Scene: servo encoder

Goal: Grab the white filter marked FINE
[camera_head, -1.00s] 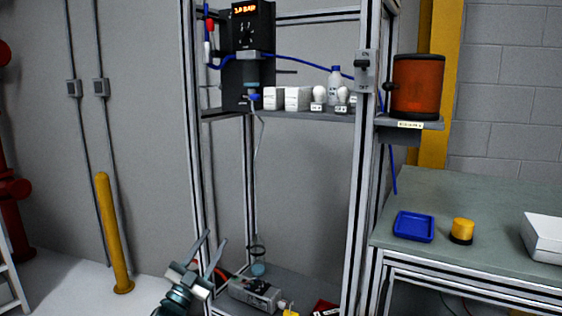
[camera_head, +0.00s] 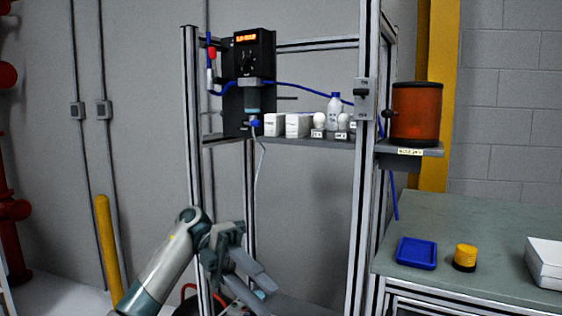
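Two small white rounded pieces, the left one (camera_head: 319,121) and the right one (camera_head: 343,122), stand side by side on the grey shelf (camera_head: 285,141), each above a small label. Two white boxes, the left one (camera_head: 273,125) and the right one (camera_head: 298,125), stand to their left. The lettering is too small to read, so I cannot tell which item is marked FINE. My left gripper (camera_head: 262,297) is below the shelf, well apart from these items. Its fingers look spread, with nothing seen between them. My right gripper is not in view.
Frame posts (camera_head: 362,190) flank the shelf. A black regulator panel (camera_head: 248,85) with blue tubing is at its left, and a white bottle (camera_head: 334,110) stands behind. An orange canister (camera_head: 416,112) is at right. The workbench holds a blue tray (camera_head: 416,253) and a yellow-black cylinder (camera_head: 465,257).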

